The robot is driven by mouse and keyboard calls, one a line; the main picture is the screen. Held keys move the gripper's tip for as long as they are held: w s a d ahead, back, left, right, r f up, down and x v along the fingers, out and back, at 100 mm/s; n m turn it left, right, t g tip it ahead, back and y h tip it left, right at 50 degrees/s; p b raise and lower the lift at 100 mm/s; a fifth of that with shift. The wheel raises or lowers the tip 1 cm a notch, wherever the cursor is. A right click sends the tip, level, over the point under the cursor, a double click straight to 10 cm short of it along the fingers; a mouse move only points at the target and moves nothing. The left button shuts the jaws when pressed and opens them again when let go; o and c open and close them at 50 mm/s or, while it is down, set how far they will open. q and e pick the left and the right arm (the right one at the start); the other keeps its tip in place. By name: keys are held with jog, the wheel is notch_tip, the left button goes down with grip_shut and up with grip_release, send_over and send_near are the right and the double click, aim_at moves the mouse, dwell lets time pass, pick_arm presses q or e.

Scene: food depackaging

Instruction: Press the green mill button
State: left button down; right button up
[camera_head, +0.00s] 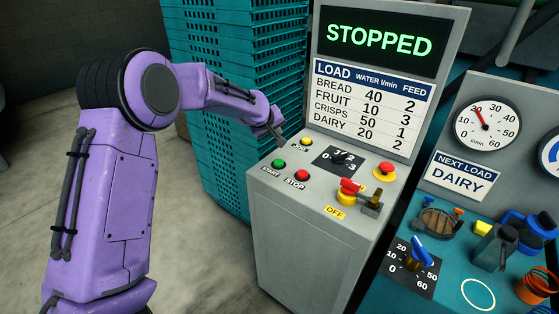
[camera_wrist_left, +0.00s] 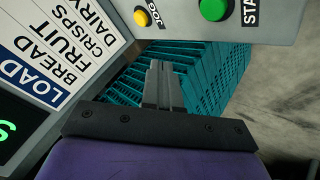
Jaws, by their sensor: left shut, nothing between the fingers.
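The green button (camera_head: 279,163) labelled START sits on the sloping top of the grey mill console (camera_head: 300,215). It also shows at the top edge of the left wrist view (camera_wrist_left: 214,9), partly cut off. My left gripper (camera_head: 279,139) is shut and empty, above and behind the green button at the console's left back edge. In the left wrist view its fingers (camera_wrist_left: 159,68) are together, pointing toward the console edge, apart from the green button. The yellow JOG button (camera_head: 305,142) is to the right of the fingers in the head view. My right gripper is not in view.
A red STOP button (camera_head: 302,175), a black feed dial (camera_head: 341,158), a red mushroom button (camera_head: 385,170) and a red-handled switch (camera_head: 350,188) share the panel. The display (camera_head: 380,40) reads STOPPED. Teal crates (camera_head: 225,130) stand behind. A teal bench (camera_head: 450,265) lies right.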

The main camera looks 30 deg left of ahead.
pick_arm(q)
jog(key=b, duration=0.7)
send_over(277, 163)
notch_tip(277, 163, down, 8)
jog(key=shift+f, duration=0.2)
jog(key=shift+w+f, duration=0.1)
jog(key=shift+f, duration=0.3)
jog(key=shift+r, duration=0.1)
dwell(1.1)
jog(key=shift+f, duration=0.4)
